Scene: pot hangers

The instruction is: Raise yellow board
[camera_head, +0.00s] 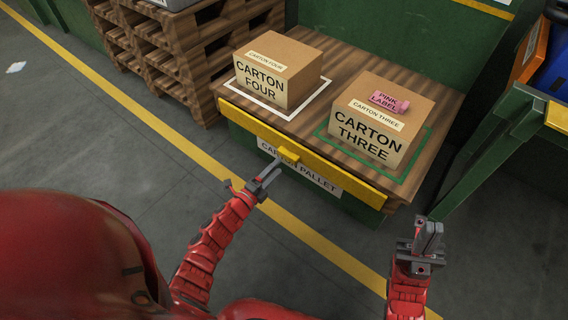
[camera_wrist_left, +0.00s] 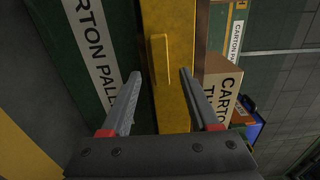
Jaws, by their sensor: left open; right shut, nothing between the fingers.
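The yellow board (camera_head: 318,163) runs along the front edge of the wooden carton pallet top (camera_head: 316,112), with a small yellow handle (camera_head: 289,154) on its face. In the left wrist view the board (camera_wrist_left: 172,35) and its handle (camera_wrist_left: 159,60) show close up. My left gripper (camera_head: 266,178) is open in front of the handle. In the left wrist view its fingers (camera_wrist_left: 160,100) stand on either side of the handle and apart from it. My right gripper (camera_head: 429,232) is shut and empty, to the right of the board and away from it.
Carton Four (camera_head: 273,68) stands in a white outline and Carton Three (camera_head: 378,118) in a green one. A pink label (camera_head: 389,101) lies on Carton Three. Stacked wooden pallets (camera_head: 184,45) are at left, a green frame (camera_head: 497,150) at right. The floor in front is clear.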

